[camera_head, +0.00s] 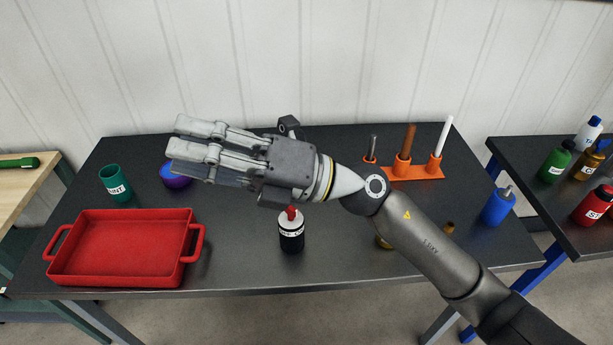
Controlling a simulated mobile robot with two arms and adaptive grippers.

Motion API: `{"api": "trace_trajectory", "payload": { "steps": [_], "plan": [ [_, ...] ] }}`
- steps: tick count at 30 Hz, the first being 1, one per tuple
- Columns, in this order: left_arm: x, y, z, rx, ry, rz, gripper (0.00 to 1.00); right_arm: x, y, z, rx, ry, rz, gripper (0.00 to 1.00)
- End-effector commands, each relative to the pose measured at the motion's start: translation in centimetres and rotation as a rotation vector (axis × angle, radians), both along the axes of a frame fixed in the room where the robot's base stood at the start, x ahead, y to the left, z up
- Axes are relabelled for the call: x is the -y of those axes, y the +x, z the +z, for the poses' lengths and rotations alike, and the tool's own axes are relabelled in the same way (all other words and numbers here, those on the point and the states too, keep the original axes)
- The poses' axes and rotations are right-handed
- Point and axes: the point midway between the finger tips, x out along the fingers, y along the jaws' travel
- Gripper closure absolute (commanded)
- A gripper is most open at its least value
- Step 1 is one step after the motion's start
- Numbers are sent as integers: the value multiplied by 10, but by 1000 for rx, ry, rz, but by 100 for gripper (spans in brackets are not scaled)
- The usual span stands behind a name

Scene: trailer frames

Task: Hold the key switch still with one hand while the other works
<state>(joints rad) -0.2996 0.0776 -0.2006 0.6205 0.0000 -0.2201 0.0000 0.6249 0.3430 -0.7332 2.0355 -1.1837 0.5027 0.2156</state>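My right gripper (180,148) reaches in from the lower right above the table. Its pale fingers are stretched out straight to the left, with no object seen between them. The lower finger is partly hidden. My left gripper is not in view. I cannot make out a key switch for sure. A black cylinder (291,238) with a white band and a red top stands upright below my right wrist, apart from it. A blue object (497,206) with a grey stub on top stands at the table's right end.
A red tray (120,278) sits at the front left of the black table. Behind it are a green cup (115,183) and a purple-blue bowl (175,180). An orange stand (425,172) holds upright rods at the back right. Bottles (557,162) stand on the right table.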

Motion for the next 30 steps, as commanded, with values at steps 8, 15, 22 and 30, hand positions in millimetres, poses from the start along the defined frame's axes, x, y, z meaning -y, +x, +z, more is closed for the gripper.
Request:
{"api": "trace_trajectory", "payload": {
  "steps": [8, 15, 22, 30],
  "plan": [
    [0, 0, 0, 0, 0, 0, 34, -3, 1, -104, 419, -736, 168, 64],
    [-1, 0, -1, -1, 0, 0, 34, 83, 67, -154, 565, -1363, 132, 64],
    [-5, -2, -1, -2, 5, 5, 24, 136, 98, -153, 568, -1635, 74, 64],
    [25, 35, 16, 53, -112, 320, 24, 139, 99, -153, 566, -1652, 71, 64]
  ]
}}
